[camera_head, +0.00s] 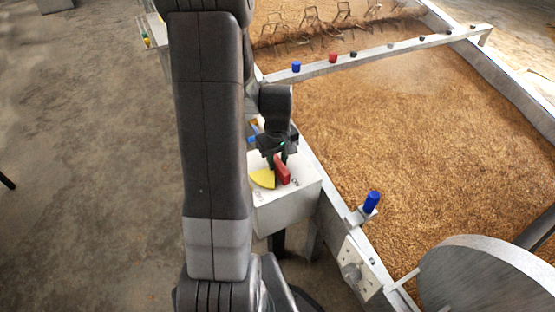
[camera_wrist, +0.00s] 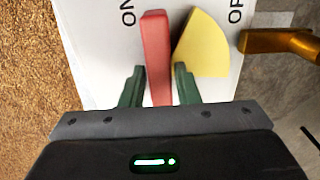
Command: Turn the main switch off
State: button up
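The main switch is a red handle (camera_head: 282,170) on top of a white box (camera_head: 283,212). A yellow sector (camera_head: 263,179) lies beside the handle. In the wrist view the red handle (camera_wrist: 156,50) stands nearer the ON label (camera_wrist: 127,13), with the yellow sector (camera_wrist: 205,46) between it and the OFF label (camera_wrist: 236,11). My gripper (camera_head: 278,160) is at the switch from above. In the wrist view its green fingers (camera_wrist: 159,72) are on either side of the handle's lower part, with gaps on both sides, so it is open around the handle.
A brass-coloured part (camera_wrist: 280,42) sticks out beside the box near OFF. A large grain bed (camera_head: 410,130) with a metal rim lies to the right. A blue knob (camera_head: 371,202) and a socket plate (camera_head: 357,268) are nearby. Concrete floor (camera_head: 90,150) is clear at left.

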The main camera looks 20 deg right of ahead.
grip_shut()
jog(key=shift+m, duration=0.4)
jog(key=m, duration=0.3)
jog(key=shift+a+m, duration=0.25)
jog(key=shift+m, duration=0.05)
jog(key=m, duration=0.3)
jog(key=shift+w+a+m, duration=0.2)
jog(key=shift+m, duration=0.1)
jog(key=m, duration=0.5)
jog(key=shift+w+a+m, duration=0.25)
jog(key=shift+w+m, duration=0.05)
jog(key=shift+w+m+p, duration=0.15)
jog(key=shift+m, duration=0.95)
jog(key=shift+w+m+p, duration=0.15)
jog(key=shift+m, duration=0.95)
jog(key=shift+r, duration=0.1)
